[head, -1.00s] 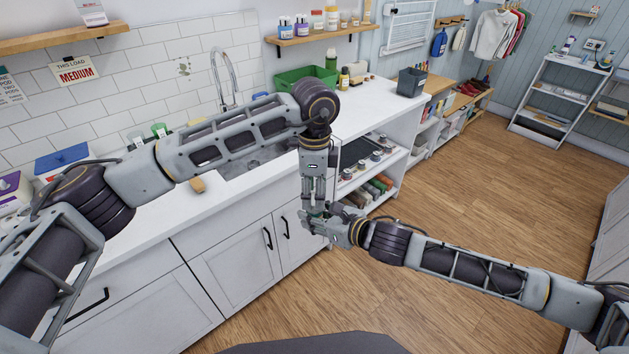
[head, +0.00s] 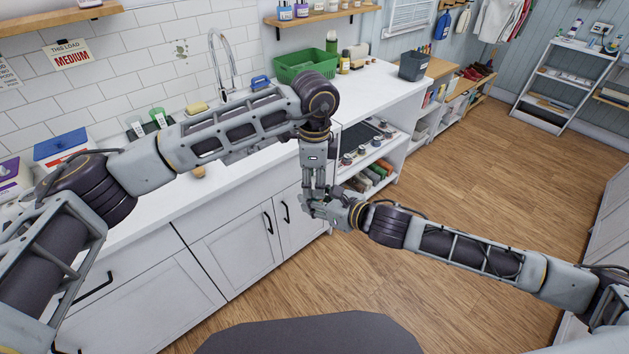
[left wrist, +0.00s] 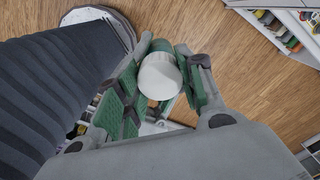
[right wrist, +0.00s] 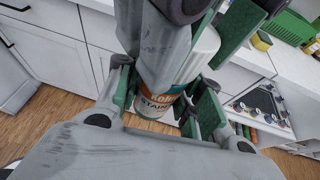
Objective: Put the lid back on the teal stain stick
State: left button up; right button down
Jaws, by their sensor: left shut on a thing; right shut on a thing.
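The stain stick (right wrist: 157,100), with an orange and teal label, stands between the fingers of my right gripper (right wrist: 158,108) in the right wrist view. My right gripper (head: 322,207) is shut on it. My left gripper (head: 314,193) points down from above and is shut on the white lid, whose round top (left wrist: 160,76) shows in the left wrist view. In the right wrist view the white lid (right wrist: 203,48) is in line with the stick's upper end, partly covered by left fingers. I cannot tell whether lid and stick touch; the joint is hidden.
Both grippers are in front of the white counter (head: 235,180) and its cabinets, above the wooden floor (head: 440,200). An open shelf (head: 375,192) with knobs and rolled items is close behind them. A green basket (head: 305,65) stands on the counter.

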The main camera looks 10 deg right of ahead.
pick_arm(q)
jog(key=shift+m, duration=1.6)
jog(key=o, duration=1.1)
jog(key=shift+r, duration=2.25)
jog(key=shift+o, duration=0.4)
jog(key=o, duration=0.5)
